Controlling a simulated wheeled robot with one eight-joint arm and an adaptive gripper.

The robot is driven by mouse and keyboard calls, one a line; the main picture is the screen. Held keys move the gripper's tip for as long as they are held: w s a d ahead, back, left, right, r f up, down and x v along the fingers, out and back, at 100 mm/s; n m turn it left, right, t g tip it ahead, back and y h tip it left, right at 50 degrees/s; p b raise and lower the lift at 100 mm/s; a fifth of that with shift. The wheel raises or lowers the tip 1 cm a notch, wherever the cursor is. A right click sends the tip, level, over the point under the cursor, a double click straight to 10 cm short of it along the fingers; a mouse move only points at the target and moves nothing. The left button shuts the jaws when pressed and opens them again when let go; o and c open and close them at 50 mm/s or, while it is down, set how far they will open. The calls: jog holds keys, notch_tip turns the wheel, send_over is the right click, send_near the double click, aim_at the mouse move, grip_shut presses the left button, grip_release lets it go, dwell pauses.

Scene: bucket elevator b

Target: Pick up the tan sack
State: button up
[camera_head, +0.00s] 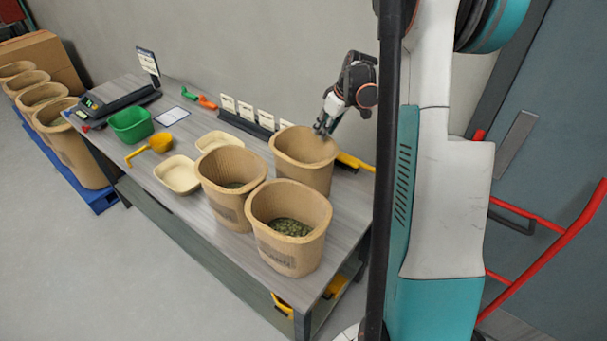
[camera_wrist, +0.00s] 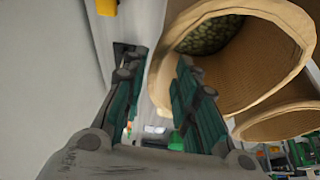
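Three open tan sacks stand on the table: a back one (camera_head: 305,168), a middle one (camera_head: 225,205) and a front one (camera_head: 285,252). Green contents show inside the middle and front ones.
The grey table (camera_head: 185,215) also holds tan bowls (camera_head: 178,174), a green bin (camera_head: 130,123), a yellow scoop (camera_head: 152,147) and a scale (camera_head: 125,102). Label cards (camera_head: 245,112) stand behind the sacks. More sacks (camera_head: 75,150) stand at left. A red hand truck (camera_head: 545,240) is at right.

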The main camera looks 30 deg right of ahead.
jog(key=b, duration=0.1)
send_over(318, 152)
jog(key=f, duration=0.4)
jog(key=shift+w+d+f, duration=0.15)
jog(key=shift+w+f, duration=0.05)
jog(key=shift+f, duration=0.15)
jog(key=shift+r, duration=0.1)
grip_shut()
